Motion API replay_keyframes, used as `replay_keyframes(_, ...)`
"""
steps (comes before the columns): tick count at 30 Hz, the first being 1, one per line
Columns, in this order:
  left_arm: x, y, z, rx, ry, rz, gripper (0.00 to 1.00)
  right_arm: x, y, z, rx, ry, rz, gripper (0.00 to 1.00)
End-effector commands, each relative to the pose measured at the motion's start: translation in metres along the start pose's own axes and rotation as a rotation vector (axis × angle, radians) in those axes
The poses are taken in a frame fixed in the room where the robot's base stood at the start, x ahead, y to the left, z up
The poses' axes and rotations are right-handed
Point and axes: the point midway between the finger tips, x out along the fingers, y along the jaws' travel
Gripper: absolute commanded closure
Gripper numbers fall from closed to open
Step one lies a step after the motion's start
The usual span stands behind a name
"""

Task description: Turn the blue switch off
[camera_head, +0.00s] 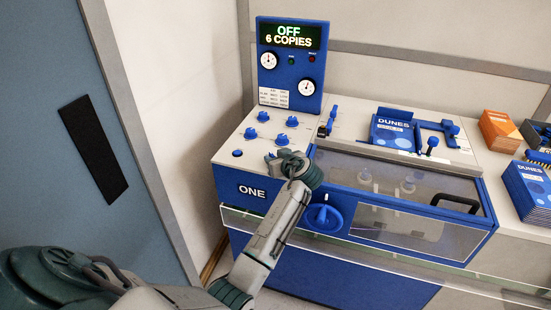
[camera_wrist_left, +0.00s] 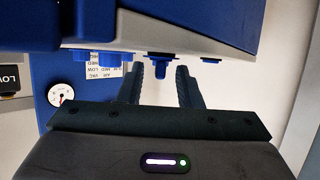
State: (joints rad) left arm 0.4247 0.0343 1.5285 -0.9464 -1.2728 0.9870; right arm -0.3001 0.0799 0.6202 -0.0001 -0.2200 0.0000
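The large round blue switch (camera_head: 324,215) is on the front face of the blue and white machine, its raised grip about upright. The display (camera_head: 289,35) reads "OFF" and "6 COPIES". My left gripper (camera_head: 281,157) is above the front edge of the control panel, up and left of the switch and apart from it. In the left wrist view, which shows the machine upside down, its two fingers (camera_wrist_left: 161,78) are apart with nothing held between them. A small dark blue knob (camera_wrist_left: 160,64) lies beyond the finger gap. My right gripper is not in view.
Several small blue knobs (camera_head: 263,116) and a button stand on the panel near my left gripper. A clear cover with a black handle (camera_head: 456,203) is to the right. A clear rail (camera_head: 385,264) runs low along the front. Booklets (camera_head: 527,188) are stacked at right.

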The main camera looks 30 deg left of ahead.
Motion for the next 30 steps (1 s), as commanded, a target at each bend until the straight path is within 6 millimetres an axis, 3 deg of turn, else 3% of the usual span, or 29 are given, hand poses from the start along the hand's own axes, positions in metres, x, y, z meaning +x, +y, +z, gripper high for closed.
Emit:
replay_keyframes(8,-0.01,0.001,0.002,-0.001,-0.001,0.003,0.68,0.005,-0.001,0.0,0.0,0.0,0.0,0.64)
replay_keyframes(21,-0.091,0.001,0.003,-0.002,-0.002,0.003,0.68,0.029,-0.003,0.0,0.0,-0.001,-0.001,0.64)
replay_keyframes(30,-0.108,0.0,0.0,0.0,0.0,0.0,0.68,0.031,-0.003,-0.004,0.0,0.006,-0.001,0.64)
